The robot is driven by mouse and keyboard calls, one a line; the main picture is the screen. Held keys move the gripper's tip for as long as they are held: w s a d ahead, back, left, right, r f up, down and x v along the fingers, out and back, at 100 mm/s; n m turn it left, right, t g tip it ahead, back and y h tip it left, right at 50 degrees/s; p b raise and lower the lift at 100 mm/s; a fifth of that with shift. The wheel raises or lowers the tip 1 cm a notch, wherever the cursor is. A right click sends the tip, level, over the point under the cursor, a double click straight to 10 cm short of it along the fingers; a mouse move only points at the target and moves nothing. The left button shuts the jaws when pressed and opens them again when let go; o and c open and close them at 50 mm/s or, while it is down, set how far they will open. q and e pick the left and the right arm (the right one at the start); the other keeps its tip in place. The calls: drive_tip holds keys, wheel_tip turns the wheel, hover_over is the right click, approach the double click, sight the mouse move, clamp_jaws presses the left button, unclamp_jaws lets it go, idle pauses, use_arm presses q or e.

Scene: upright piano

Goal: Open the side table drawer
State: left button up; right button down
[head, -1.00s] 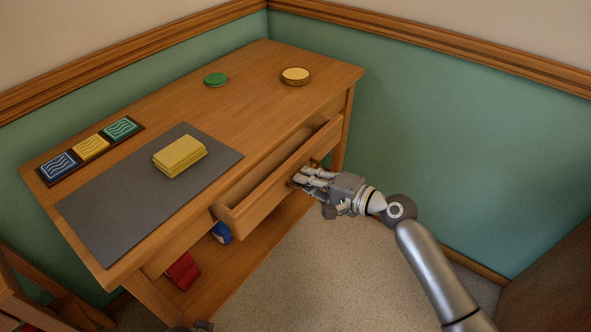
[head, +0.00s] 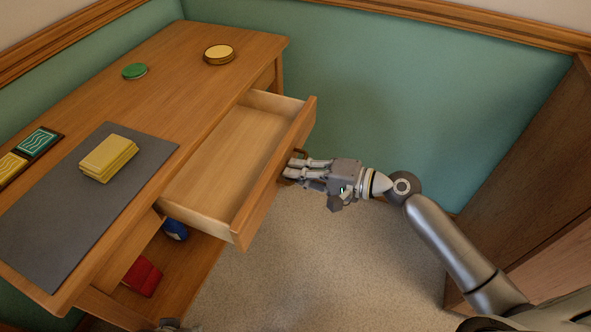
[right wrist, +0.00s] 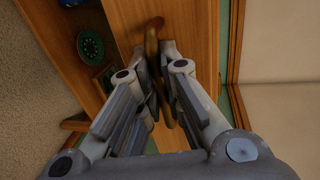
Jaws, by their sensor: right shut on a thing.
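The side table (head: 185,65) is wooden and stands against the green wall. Its drawer (head: 235,160) is pulled well out, and the bare floor of the drawer shows empty. My right gripper (head: 292,167) is at the drawer's front face, shut on the drawer handle (head: 298,155). In the right wrist view the brass-coloured handle (right wrist: 152,45) runs between the fingers (right wrist: 160,62), in front of the wooden drawer front.
A yellow stack (head: 108,158) lies on a grey mat (head: 60,215) on the tabletop. A green disc (head: 134,71) and a round yellow-topped item (head: 219,54) stand farther back. Red (head: 143,277) and blue (head: 175,230) items sit on the lower shelf. Carpet (head: 330,260) is clear before the drawer; brown furniture (head: 530,180) stands right.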

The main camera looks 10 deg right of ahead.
drive_tip(key=c, duration=1.8)
unclamp_jaws()
drive_tip(key=shift+c, duration=0.2)
drive_tip(key=v, duration=1.2)
